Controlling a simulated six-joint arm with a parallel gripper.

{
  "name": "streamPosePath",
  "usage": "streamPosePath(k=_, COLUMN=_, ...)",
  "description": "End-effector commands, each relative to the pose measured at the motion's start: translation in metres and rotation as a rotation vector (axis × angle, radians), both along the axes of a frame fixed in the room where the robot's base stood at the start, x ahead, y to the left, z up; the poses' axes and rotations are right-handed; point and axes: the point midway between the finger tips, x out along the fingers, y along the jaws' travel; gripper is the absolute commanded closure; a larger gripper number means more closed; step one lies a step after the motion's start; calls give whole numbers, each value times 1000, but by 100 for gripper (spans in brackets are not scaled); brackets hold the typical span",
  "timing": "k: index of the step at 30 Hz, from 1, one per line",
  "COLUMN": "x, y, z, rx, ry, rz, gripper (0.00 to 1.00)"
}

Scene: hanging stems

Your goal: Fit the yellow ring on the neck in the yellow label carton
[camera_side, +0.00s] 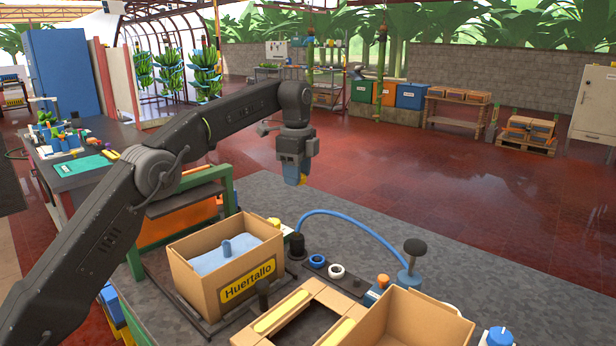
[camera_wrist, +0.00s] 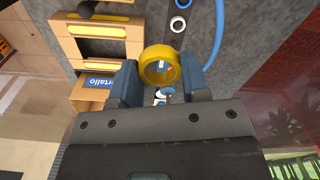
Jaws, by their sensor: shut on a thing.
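The yellow ring (camera_wrist: 147,66) is clamped between the two fingers of my gripper (camera_wrist: 162,75) in the wrist view, its opening facing the camera. The yellow label carton (camera_side: 193,287) stands open on the bench, below and left of my gripper. A blue neck (camera_side: 226,248) stands upright from the pale blue filling inside it, with no ring visible on it. The gripper is well apart from the carton.
A dark strip beside the carton holds a blue ring (camera_side: 317,260) and a white ring (camera_side: 336,271). A blue hose (camera_side: 350,222) arches behind it. A second open carton (camera_side: 415,320) is at the front right. A blue-labelled carton (camera_wrist: 88,95) shows in the wrist view.

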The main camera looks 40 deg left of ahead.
Motion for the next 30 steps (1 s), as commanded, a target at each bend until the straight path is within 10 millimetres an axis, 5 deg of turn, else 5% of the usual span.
streamPosePath(k=8, x=-38, y=39, z=8, rx=0, ry=0, rz=5, gripper=89)
streamPosePath(k=15, x=-94, y=70, z=5, rx=1, ry=-2, rz=4, gripper=89)
streamPosePath(k=24, x=-156, y=87, z=-10, rx=0, ry=-1, rz=3, gripper=89)
streamPosePath(k=30, x=-153, y=86, z=-51, rx=-1, ry=2, rz=0, gripper=89)
